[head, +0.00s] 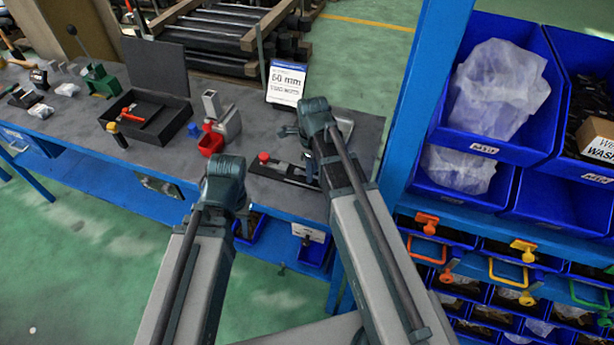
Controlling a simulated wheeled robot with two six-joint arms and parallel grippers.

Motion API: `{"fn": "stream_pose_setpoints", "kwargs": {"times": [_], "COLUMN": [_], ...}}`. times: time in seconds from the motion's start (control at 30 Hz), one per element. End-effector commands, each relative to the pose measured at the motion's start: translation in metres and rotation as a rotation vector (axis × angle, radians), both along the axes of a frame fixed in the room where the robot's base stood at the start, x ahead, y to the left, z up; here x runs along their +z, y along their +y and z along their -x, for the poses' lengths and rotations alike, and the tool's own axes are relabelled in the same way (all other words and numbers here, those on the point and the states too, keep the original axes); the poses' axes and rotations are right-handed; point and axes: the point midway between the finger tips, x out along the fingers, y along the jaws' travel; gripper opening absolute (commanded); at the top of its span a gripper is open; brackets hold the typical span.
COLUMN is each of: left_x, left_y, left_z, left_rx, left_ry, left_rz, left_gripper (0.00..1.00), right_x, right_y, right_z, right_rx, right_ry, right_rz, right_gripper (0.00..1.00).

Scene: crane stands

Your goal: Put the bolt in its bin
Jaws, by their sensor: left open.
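I cannot make out the bolt in the head view. Blue bins stand on a blue rack at the right, among them a large upper bin (440,132) holding clear plastic bags. My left gripper (228,180) is in front of the workbench's near edge, and its fingers are hard to make out against the dark wrist. My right gripper (316,118) is over the right end of the bench, with its fingers mostly hidden behind its wrist. I see nothing held in either one.
The grey workbench (265,125) carries an open black case (172,125), a small red bin (211,143), a grey vise-like tool (229,123) and a sign reading 60 mm (286,82). The rack's blue post (428,85) stands close right of my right arm. Green floor lies open at left.

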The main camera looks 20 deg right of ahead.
Motion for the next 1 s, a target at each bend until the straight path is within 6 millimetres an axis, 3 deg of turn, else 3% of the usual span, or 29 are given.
{"fn": "stream_pose_setpoints", "kwargs": {"times": [0.03,0.17,1.0], "left_x": [0.0003,0.0003,0.0002], "left_y": [0.0,0.0,0.0], "left_z": [0.0,0.0,0.0], "left_rx": [0.0,0.0,0.0], "left_ry": [0.0,0.0,0.0], "left_rz": [0.0,0.0,0.0], "left_gripper": [0.42,0.42,0.42], "right_x": [0.0003,0.0003,0.0002], "right_y": [0.0001,0.0001,0.0], "right_z": [0.0,0.0,0.0001], "right_rx": [0.0,0.0,0.0], "right_ry": [0.0,0.0,0.0], "right_rz": [0.0,0.0,0.0], "right_gripper": [0.23,0.0,0.0]}}
